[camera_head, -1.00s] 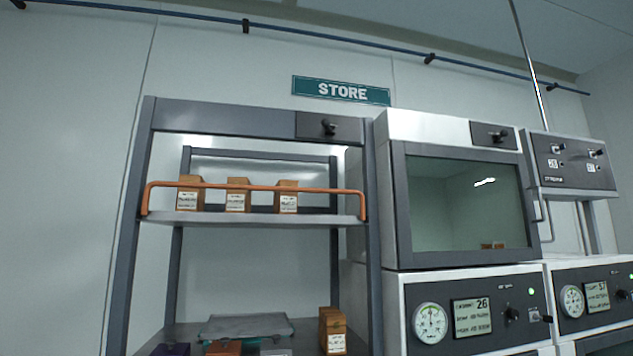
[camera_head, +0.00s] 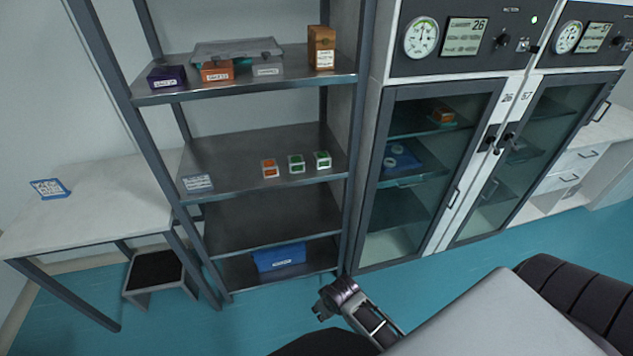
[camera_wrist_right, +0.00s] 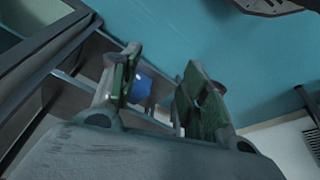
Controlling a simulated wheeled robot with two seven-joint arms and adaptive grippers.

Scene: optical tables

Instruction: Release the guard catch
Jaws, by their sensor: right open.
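The guard catch is not in my head view now, which looks down at the lower shelves. The orange guard rail on the upper shelf is also outside this view. An arm of mine, apparently the right, shows low in the middle of the head view, its gripper (camera_head: 323,307) in front of the rack's foot. In the right wrist view the right gripper (camera_wrist_right: 155,92) is open, with its two green-padded fingers apart and nothing between them. Beyond the fingers is a blue bin (camera_wrist_right: 141,88), farther off. My left gripper is not in view.
The grey shelf rack (camera_head: 258,207) holds small boxes and the blue bin (camera_head: 279,257). Glass-door cabinets (camera_head: 425,165) stand to its right. A white side table (camera_head: 110,200) and a black-topped stool (camera_head: 155,271) stand left. The teal floor (camera_head: 440,290) before the cabinets is clear.

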